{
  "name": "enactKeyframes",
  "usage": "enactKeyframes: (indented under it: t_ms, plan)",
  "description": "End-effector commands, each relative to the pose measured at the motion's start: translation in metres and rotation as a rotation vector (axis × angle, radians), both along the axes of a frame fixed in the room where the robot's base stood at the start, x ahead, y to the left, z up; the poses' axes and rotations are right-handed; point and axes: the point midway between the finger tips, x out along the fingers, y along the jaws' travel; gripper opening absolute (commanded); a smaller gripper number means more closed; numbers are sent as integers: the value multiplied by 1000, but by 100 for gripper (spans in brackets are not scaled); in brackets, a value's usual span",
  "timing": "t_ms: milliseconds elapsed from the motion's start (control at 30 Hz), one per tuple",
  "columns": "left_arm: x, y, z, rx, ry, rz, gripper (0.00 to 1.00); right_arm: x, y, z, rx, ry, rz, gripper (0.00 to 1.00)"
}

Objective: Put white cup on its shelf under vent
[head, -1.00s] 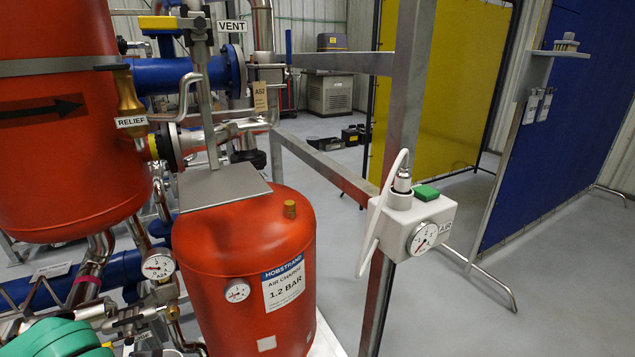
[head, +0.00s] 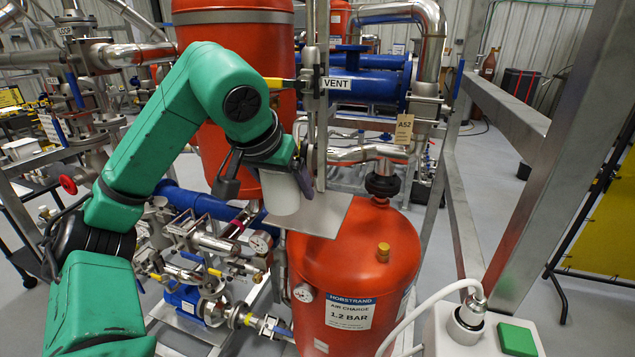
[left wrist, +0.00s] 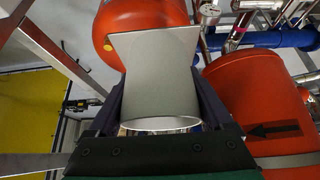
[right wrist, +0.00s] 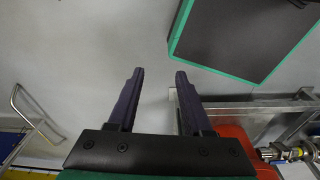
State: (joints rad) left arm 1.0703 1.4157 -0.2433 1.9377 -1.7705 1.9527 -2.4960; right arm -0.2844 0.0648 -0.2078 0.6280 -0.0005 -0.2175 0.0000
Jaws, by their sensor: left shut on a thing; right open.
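The white cup (head: 281,194) is upright in my left gripper (head: 296,180), over the left part of a flat grey shelf plate (head: 328,214) below the VENT label (head: 337,83). I cannot tell whether its base touches the plate. In the left wrist view the cup (left wrist: 160,100) sits between the two dark fingers, with the shelf (left wrist: 150,45) just beyond it. My right gripper (right wrist: 154,85) shows only in the right wrist view, open and empty above grey floor.
A red air-charge tank (head: 350,262) stands under the shelf. An upright metal bar (head: 316,110) rises at the shelf's back, near my left fingers. Pipes and valves (head: 205,240) crowd the left.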

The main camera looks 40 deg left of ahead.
Motion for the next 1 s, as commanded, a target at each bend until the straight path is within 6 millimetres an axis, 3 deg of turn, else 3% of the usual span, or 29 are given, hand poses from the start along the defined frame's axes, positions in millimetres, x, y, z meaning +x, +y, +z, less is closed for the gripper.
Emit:
enactKeyframes:
  t_ms: [267, 600, 1000]
  plan:
    - [67, 22, -38, -4, 7, 0, 31, -27, -16, 15, -23, 45, -4, 50]
    - [120, 40, -70, -2, 5, 0, 31, -12, -19, 39, -27, 21, -5, 50]
    - [127, 43, -85, 2, 2, 0, 31, -13, -8, 35, -12, 22, -4, 50]
